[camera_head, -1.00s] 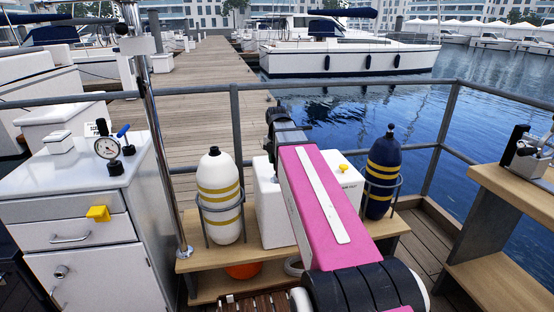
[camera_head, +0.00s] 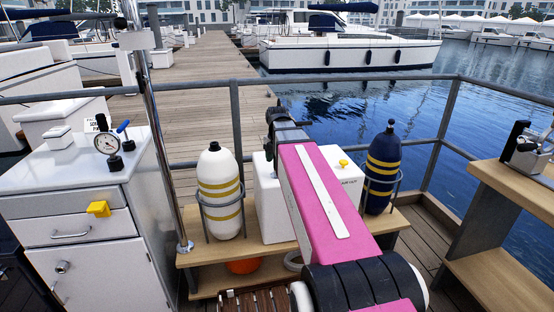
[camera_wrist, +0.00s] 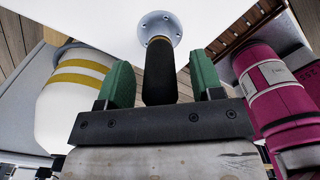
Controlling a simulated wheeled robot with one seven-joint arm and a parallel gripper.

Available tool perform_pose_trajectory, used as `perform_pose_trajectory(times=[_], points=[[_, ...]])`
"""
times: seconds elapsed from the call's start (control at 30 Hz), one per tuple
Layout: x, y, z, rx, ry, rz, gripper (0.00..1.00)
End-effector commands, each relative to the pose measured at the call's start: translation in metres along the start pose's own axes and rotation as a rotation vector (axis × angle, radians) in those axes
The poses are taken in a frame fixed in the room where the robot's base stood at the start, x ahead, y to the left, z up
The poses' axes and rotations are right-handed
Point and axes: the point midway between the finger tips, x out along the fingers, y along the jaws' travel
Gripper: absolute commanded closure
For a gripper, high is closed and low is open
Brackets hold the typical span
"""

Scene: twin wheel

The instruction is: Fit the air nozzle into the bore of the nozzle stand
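In the wrist view a black cylinder (camera_wrist: 160,72) stands between the green fingers of my gripper (camera_wrist: 160,85). Gaps show on both sides of it, so my gripper looks open around it. A round grey flange with bolt holes (camera_wrist: 160,27) lies at the cylinder's far end, against a white surface. I cannot tell whether the cylinder is the air nozzle, part of the nozzle stand, or both together. In the head view my pink arm reaches over the white box (camera_head: 268,205), and my gripper (camera_head: 276,118) is dark at its far end. The flange and cylinder are hidden there.
A white bottle with yellow bands (camera_head: 218,180) stands left of the box and a dark blue one (camera_head: 382,165) right, both in rings on the wooden bench (camera_head: 200,257). A cabinet (camera_head: 90,265) carries a gauge (camera_head: 107,144). A wooden table (camera_head: 515,200) stands right.

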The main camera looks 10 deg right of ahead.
Motion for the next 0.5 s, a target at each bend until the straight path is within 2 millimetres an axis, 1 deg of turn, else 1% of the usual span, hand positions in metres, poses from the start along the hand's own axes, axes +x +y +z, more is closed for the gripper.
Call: perform_pose_trajectory(times=[0.27,0.37,0.5], points=[[-0.003,0.0,0.0,0.0,0.0,0.0,0.4],[-0.01,0.0,0.0,0.0,-0.001,0.001,0.4],[-0.027,0.001,0.001,0.0,-0.002,0.001,0.4]])
